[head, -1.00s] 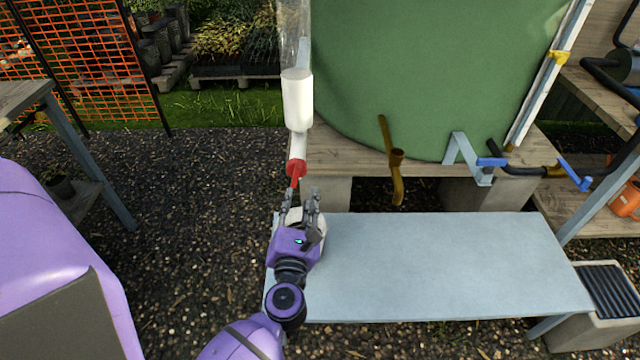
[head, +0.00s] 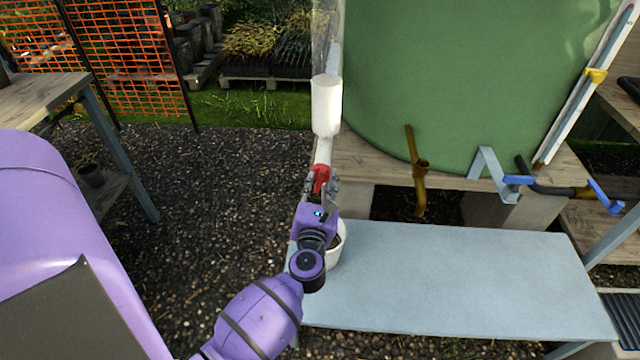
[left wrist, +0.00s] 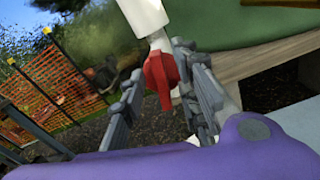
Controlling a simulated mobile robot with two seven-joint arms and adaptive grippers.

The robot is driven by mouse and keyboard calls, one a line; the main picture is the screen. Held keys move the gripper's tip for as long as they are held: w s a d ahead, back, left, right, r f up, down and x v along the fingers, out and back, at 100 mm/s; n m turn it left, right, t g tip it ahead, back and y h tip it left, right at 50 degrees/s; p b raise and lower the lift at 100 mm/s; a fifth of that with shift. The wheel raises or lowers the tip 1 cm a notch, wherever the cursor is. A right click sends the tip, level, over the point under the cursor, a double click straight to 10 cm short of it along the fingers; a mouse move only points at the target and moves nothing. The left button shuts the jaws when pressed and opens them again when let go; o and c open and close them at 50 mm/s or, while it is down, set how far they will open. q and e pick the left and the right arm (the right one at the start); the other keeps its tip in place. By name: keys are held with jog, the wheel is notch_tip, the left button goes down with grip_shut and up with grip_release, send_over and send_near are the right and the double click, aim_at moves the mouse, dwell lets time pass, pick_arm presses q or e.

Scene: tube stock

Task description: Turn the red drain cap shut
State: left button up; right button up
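The red drain cap (head: 320,177) sits at the lower end of a white downpipe (head: 326,105), left of the green tank. My left gripper (head: 321,186) is at the cap, with one finger on each side of it in the head view. In the left wrist view the red cap (left wrist: 160,76) shows just beyond and between the fingers (left wrist: 155,85), which stand apart. A gap shows between the left finger and the cap; whether the right finger touches it I cannot tell. My right gripper is in neither view.
A green tank (head: 470,80) stands on a wooden platform to the right, with a brass tap (head: 420,180). A grey-blue bench (head: 450,275) is below it. A white pot (head: 338,245) stands on the bench's left end, beside my gripper. Gravel lies open at left.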

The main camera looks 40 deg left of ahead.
pick_arm(q)
grip_shut()
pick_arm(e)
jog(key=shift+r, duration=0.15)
pick_arm(q)
jog(key=m+p, duration=0.2)
jog(key=shift+d+r+m, duration=0.1)
jog(key=shift+m, duration=0.2)
jog(key=shift+w+d+f+m+p, duration=0.1)
jog(key=shift+f+m+p, duration=0.1)
jog(key=shift+m+p, duration=1.4)
jog(key=shift+w+d+f+m+p, duration=0.1)
jog(key=shift+f+m+p, duration=0.35)
jog(key=shift+m, duration=2.1)
jog(key=shift+d+m+p, duration=0.1)
jog(key=shift+m+p, duration=1.15)
jog(key=shift+m, duration=0.8)
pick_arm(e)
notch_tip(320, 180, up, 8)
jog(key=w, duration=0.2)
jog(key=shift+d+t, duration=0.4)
pick_arm(q)
grip_release()
